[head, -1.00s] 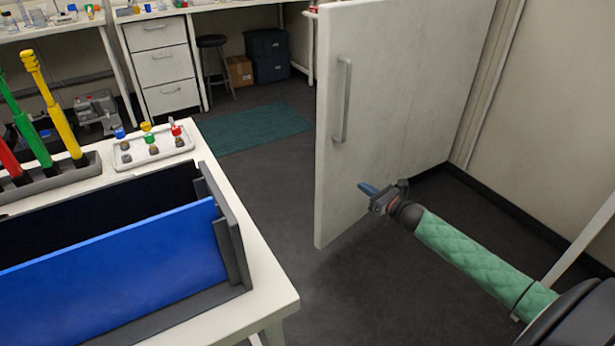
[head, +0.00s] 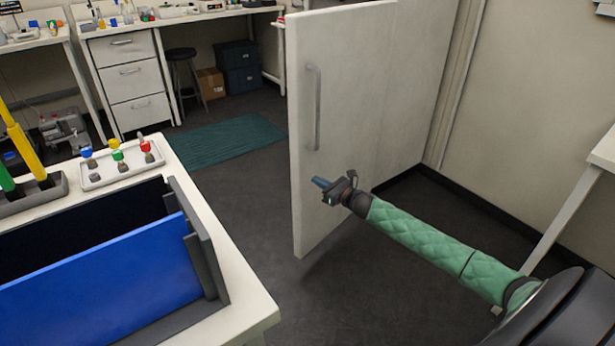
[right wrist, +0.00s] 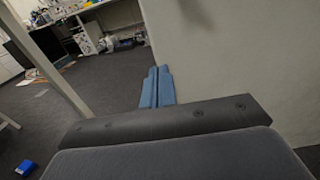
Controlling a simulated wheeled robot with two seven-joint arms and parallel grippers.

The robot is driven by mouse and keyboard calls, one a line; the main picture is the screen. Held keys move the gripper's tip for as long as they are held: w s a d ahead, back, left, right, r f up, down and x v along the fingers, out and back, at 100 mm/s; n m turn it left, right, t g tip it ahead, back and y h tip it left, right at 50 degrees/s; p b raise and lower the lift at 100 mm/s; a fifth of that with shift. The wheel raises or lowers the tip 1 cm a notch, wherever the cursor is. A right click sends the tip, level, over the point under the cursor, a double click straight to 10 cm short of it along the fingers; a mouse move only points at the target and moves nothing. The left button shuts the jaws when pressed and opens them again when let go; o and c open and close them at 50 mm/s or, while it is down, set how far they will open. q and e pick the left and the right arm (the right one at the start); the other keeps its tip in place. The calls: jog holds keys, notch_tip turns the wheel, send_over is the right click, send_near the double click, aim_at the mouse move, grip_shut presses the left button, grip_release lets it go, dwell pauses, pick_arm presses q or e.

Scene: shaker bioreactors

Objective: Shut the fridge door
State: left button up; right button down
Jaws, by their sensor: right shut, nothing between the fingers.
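The fridge door (head: 375,100) is a tall off-white panel standing open, with a long vertical grey handle (head: 314,108) near its left edge. My right gripper (head: 321,183) is shut and empty, at the door's lower part, below the handle. In the right wrist view, the blue fingers (right wrist: 157,86) lie together beside the pale door face (right wrist: 235,70). I cannot tell whether they touch it. The fridge body is not clearly in view. My left gripper is not in view.
A white table (head: 235,270) with a blue panel (head: 95,275) in a dark rack stands at the left front. Dark floor lies free between table and door. A green mat (head: 230,140), stool (head: 183,75) and drawers (head: 128,82) are behind. Another white table edge (head: 590,175) is at right.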

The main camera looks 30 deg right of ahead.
aim_at(301, 172)
jog(key=shift+x, duration=2.75)
